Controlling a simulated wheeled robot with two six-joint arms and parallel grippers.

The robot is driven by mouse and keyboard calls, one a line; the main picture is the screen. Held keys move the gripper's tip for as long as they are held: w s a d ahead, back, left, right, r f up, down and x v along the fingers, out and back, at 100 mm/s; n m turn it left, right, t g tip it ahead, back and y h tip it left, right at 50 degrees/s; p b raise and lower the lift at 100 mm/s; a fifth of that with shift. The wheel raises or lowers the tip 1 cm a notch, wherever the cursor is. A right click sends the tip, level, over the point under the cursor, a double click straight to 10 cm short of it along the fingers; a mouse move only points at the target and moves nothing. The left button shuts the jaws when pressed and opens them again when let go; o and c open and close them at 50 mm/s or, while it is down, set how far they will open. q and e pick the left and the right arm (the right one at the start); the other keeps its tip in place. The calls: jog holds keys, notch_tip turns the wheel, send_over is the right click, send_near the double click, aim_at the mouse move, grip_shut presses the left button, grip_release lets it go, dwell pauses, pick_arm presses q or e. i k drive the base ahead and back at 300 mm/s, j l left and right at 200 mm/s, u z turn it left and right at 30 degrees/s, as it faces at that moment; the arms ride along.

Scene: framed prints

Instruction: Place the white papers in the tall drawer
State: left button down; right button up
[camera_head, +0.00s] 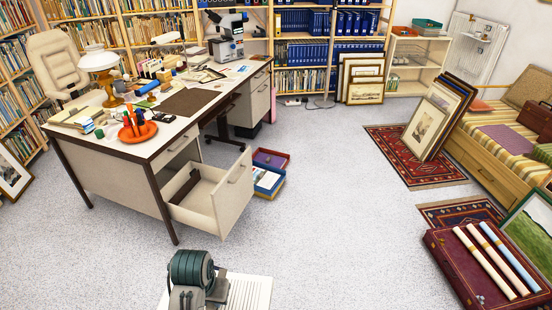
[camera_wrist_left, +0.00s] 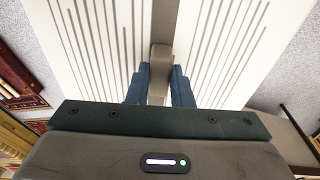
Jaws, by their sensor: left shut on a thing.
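The white papers (camera_head: 250,292) show at the bottom of the head view as a pale sheet with thin grey lines. They fill much of the left wrist view (camera_wrist_left: 95,35), on both sides of a grey strip. My left gripper (camera_head: 215,290) is shut on the white papers; its blue fingertips also show in the left wrist view (camera_wrist_left: 160,88). The papers are held in front of the desk, apart from the drawer. The tall drawer (camera_head: 233,190) is pulled open at the desk's near right corner, with a dark piece inside. My right gripper is not in view.
The desk (camera_head: 110,150) carries a lamp (camera_head: 102,70), an orange dish (camera_head: 138,132) and clutter. A low box (camera_head: 268,180) stands on the floor beside the drawer. A dark red case (camera_head: 465,270) with rolls is at the right. The carpet between is clear.

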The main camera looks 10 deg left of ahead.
aim_at(209, 207)
jog(key=i+u, duration=0.3)
jog(key=i, duration=0.5)
jog(key=i+l+u, duration=0.1)
jog(key=i+u, duration=0.15)
jog(key=i, duration=0.5)
